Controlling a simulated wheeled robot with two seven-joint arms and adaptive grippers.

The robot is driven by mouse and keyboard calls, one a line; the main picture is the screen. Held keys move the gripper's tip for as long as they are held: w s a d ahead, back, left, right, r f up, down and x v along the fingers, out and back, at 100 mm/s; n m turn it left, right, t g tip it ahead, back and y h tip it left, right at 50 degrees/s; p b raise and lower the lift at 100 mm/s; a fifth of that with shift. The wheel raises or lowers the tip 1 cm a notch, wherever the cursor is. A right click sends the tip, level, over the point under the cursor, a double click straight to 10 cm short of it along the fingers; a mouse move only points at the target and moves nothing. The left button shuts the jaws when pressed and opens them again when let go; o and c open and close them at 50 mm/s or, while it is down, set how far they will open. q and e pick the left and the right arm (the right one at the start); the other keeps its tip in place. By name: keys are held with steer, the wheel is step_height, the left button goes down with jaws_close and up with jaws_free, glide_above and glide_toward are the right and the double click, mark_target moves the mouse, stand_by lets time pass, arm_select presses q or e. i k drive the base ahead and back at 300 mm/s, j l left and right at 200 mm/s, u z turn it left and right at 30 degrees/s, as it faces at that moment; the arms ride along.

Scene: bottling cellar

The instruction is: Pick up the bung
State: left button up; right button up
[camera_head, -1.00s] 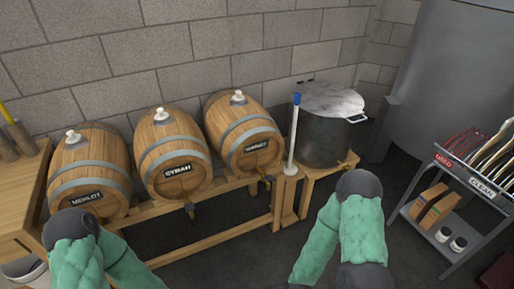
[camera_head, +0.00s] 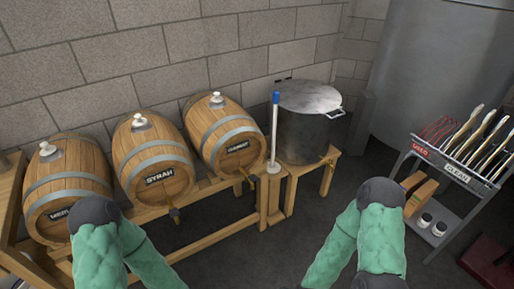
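Three wooden barrels lie on a wooden rack, each with a pale bung on top. One bung (camera_head: 46,149) is on the left barrel (camera_head: 70,180), whose label is partly hidden by my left arm. Another bung (camera_head: 139,120) is on the middle barrel (camera_head: 150,155), labelled SYRAH. A third bung (camera_head: 216,97) is on the right barrel (camera_head: 222,130), whose label is too small to read surely. My two green-sleeved arms show at the bottom, bent at dark joints. Neither gripper is in view.
A large steel pot (camera_head: 306,125) with a lid stands on a wooden stand right of the barrels. A blue-topped white rod (camera_head: 274,130) stands upright beside it. A metal cart (camera_head: 440,190) with USED and CLEAN racks stands at the right. Floor between rack and cart is clear.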

mark_target(217, 99)
steer(key=i+j+z, duration=0.15)
steer(key=k+j, duration=0.15)
steer(key=k, duration=0.45)
steer(key=i+l+u, duration=0.25)
steer(key=l, duration=0.3)
steer(key=i+l+u, duration=0.25)
steer(key=l, duration=0.4)
steer(key=i+u, duration=0.15)
steer(key=u, duration=0.15)
steer(key=l+u, duration=0.4)
steer(key=l, duration=0.3)
steer(key=l+u, duration=0.4)
steer(key=l, duration=0.35)
